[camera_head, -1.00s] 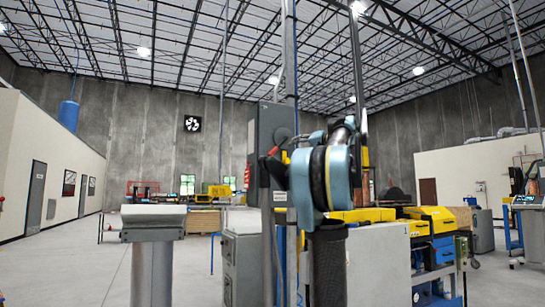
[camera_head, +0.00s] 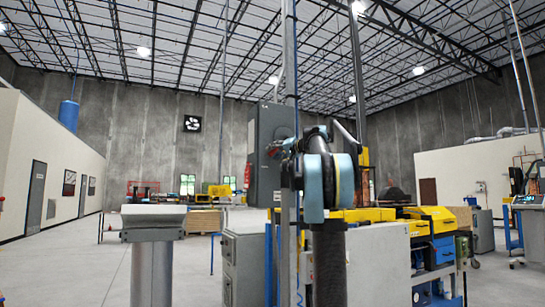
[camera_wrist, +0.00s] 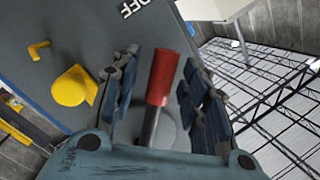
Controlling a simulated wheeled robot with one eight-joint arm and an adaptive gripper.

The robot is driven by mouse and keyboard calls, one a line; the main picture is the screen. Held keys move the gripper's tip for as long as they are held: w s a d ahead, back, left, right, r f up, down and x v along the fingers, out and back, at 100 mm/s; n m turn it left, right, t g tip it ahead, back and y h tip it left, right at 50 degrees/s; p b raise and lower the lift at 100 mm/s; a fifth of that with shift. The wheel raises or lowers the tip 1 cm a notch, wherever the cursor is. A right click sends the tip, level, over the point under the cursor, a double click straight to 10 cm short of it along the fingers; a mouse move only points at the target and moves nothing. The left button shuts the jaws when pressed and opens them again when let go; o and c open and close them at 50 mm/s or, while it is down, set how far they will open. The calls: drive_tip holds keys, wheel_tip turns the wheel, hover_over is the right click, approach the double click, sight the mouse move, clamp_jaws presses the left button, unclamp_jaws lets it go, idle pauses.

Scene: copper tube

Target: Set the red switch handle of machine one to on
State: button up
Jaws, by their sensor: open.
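The red switch handle (camera_wrist: 163,77) shows in the wrist view as a red grip on a metal rod from a round grey hub. It lies between the two blue-grey fingers of my gripper (camera_wrist: 161,88), which are open. I see gaps on both sides of it. The grey switch box (camera_wrist: 60,55) has white "OFF" lettering at the top of the picture, plus a yellow knob (camera_wrist: 73,86). In the head view the tall grey box (camera_head: 265,135) stands just left of my arm. My gripper is small there and mostly hidden, close to the box front.
A yellow and blue machine (camera_head: 428,230) stands to the right of the box. A grey pedestal (camera_head: 153,215) stands at the left. A grey cabinet (camera_head: 243,260) is below the box. Open floor lies at the left.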

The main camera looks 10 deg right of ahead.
drive_tip(key=shift+w+a, duration=0.4)
drive_tip(key=shift+w, duration=0.15)
drive_tip(key=shift+c, duration=0.5)
clamp_jaws()
